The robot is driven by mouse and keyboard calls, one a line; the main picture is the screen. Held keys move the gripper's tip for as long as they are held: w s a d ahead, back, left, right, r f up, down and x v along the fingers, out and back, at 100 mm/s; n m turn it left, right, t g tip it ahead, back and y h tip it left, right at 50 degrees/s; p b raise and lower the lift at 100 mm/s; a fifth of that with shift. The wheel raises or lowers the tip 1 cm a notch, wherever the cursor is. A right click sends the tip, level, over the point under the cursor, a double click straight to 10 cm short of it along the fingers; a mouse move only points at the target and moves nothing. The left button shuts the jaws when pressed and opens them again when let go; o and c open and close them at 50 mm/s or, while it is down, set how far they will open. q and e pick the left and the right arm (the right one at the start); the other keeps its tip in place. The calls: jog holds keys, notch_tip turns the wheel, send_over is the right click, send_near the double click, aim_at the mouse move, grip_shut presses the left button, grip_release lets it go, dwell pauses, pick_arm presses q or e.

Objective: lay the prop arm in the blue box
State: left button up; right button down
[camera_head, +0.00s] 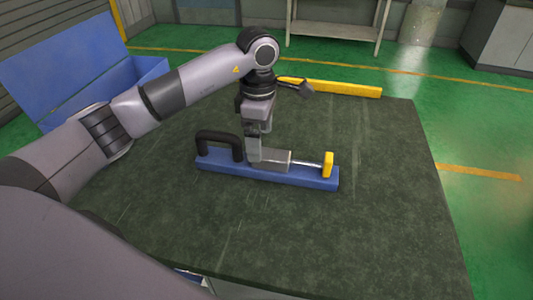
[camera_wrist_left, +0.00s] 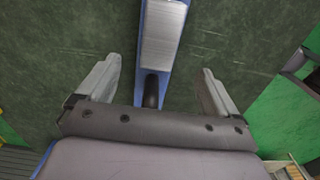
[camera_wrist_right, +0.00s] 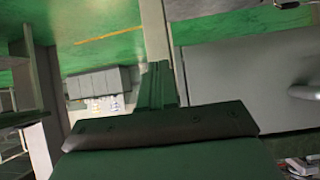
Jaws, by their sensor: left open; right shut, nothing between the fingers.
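A blue bar (camera_head: 268,174), which I take for the prop arm, lies on the dark table. It has a black loop handle (camera_head: 218,142) at its left end, a metal block with a rod, and a yellow end piece (camera_head: 328,164). My left gripper (camera_head: 253,152) points down over the bar near the handle. In the left wrist view its open fingers (camera_wrist_left: 160,68) stand either side of the bar (camera_wrist_left: 142,45), with gaps. The blue box (camera_head: 148,70) is at the back left, with a large blue panel beside it. My right gripper (camera_wrist_right: 158,72) is shut and empty, away from the table.
The dark table top (camera_head: 375,190) is clear to the right and in front of the bar. A yellow beam (camera_head: 345,90) lies along the table's far edge. A grey shelf (camera_head: 335,28) stands behind on the green floor. My left arm hides part of the box and table.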

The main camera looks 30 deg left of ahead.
aim_at(266, 156)
pick_arm(q)
jog(key=shift+w+a+f, duration=0.1)
jog(key=shift+f, duration=0.1)
notch_tip(266, 156, down, 7)
jog(key=shift+r+p, duration=0.2)
jog(key=shift+p, duration=0.25)
jog(key=c, duration=1.7)
jog(key=shift+w+r, duration=0.1)
jog(key=shift+r, duration=0.05)
grip_shut()
jog(key=shift+r, duration=0.1)
